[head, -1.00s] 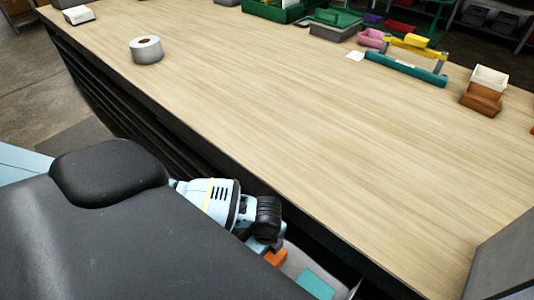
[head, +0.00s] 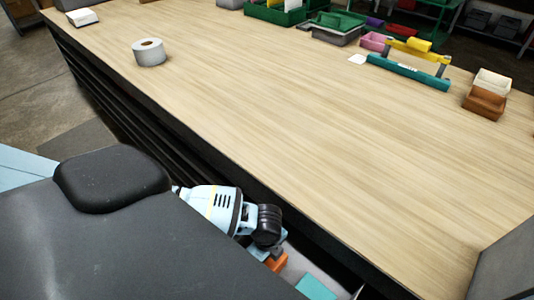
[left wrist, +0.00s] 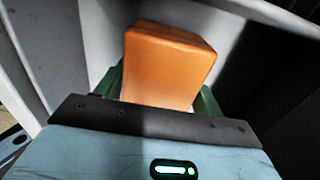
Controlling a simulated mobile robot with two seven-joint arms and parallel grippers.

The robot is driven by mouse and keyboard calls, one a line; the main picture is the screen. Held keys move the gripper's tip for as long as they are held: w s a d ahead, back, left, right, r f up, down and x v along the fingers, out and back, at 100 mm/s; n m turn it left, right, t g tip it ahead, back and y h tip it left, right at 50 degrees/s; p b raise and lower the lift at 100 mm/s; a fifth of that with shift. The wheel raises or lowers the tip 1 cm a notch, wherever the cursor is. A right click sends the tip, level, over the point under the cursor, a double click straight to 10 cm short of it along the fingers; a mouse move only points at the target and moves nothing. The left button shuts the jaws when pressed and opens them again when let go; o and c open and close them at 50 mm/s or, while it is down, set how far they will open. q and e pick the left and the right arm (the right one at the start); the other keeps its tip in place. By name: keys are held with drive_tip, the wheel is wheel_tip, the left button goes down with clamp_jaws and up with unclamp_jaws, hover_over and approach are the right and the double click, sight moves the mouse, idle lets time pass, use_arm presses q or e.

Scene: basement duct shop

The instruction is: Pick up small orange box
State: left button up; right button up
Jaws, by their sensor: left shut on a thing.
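The small orange box (left wrist: 168,65) fills the middle of the left wrist view, and part of it shows at the bottom of the head view (head: 276,262). My left gripper (left wrist: 160,92) is shut on it, with green fingers at both sides of the box. In the head view my left arm and gripper hang low beside the near edge of the bench. The gripper's fingers are mostly hidden there. My right gripper is not in view.
The long wooden bench (head: 290,130) is mostly clear. A tape roll (head: 149,52), a teal tool with a yellow handle (head: 408,71), brown and white bins (head: 485,102) and green bins (head: 275,12) stand on it. A light-walled space surrounds the box in the wrist view. A teal item (head: 315,287) lies near my gripper.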

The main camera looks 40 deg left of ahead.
use_arm(q)
drive_tip(key=shift+r, duration=0.1)
wheel_tip(320, 180, up, 9)
drive_tip(key=shift+f+p, duration=0.1)
drive_tip(key=shift+p, duration=0.6)
drive_tip(key=shift+r, duration=0.55)
drive_tip(key=shift+s+d+r+n, duration=0.1)
drive_tip(key=shift+d+r+n, duration=0.3)
drive_tip(key=shift+n, duration=0.5)
wheel_tip(320, 180, up, 8)
drive_tip(key=s+n+p, duration=0.2)
drive_tip(key=n, duration=1.5)
drive_tip(key=shift+s+d, duration=0.15)
drive_tip(key=shift+s, duration=0.05)
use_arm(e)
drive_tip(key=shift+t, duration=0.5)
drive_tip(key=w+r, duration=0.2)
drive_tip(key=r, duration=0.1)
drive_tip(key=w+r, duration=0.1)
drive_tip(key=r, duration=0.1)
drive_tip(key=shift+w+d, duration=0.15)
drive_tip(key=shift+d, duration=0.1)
use_arm(q)
drive_tip(key=shift+f, duration=0.1)
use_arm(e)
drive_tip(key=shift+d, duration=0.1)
